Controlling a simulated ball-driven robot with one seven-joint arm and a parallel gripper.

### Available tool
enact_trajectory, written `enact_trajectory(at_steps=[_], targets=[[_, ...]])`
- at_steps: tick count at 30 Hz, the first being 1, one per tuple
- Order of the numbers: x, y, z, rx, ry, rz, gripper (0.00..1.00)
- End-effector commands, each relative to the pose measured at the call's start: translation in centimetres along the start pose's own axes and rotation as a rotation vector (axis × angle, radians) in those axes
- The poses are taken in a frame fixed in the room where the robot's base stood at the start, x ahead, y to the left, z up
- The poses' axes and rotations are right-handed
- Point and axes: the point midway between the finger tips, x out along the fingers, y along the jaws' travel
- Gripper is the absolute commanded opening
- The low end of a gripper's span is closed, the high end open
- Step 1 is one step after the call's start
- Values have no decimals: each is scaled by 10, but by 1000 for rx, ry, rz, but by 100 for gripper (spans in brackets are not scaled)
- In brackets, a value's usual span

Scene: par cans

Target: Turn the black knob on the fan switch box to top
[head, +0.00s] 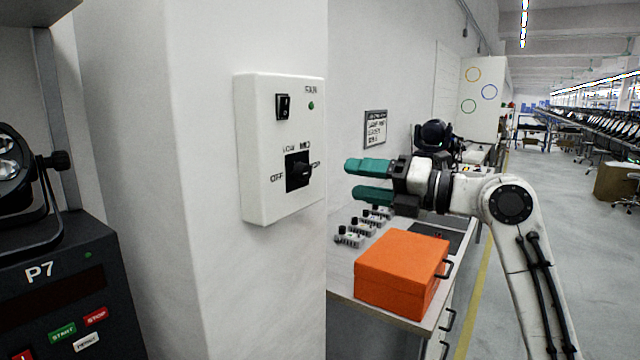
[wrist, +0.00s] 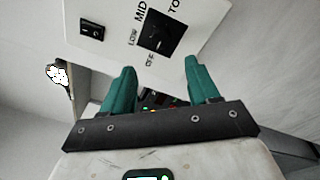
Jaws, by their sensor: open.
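The white fan switch box (head: 257,150) is fixed to the wall left of centre in the head view. It also shows at the top of the wrist view (wrist: 205,45). Its black knob (head: 298,174) sits low on the face among the labels OFF, LOW, MID and a partly covered one at right.
A black rocker switch (head: 283,107) and a green lamp (head: 311,105) are above the knob. An orange case (head: 398,272) stands on a bench below my gripper. A dark P7 control unit (head: 60,300) is at left. Open floor (head: 560,235) lies at right.

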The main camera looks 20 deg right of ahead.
Motion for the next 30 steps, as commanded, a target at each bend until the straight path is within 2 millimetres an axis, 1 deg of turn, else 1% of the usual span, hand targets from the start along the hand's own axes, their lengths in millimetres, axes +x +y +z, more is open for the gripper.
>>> enact_trajectory(at_steps=[9,15,21,30], targets=[[54,1,1,3,3,-4,60],[84,0,1,3,1,-5,60],[99,-2,0,3,1,-6,60],[101,-2,0,3,0,-6,60]])
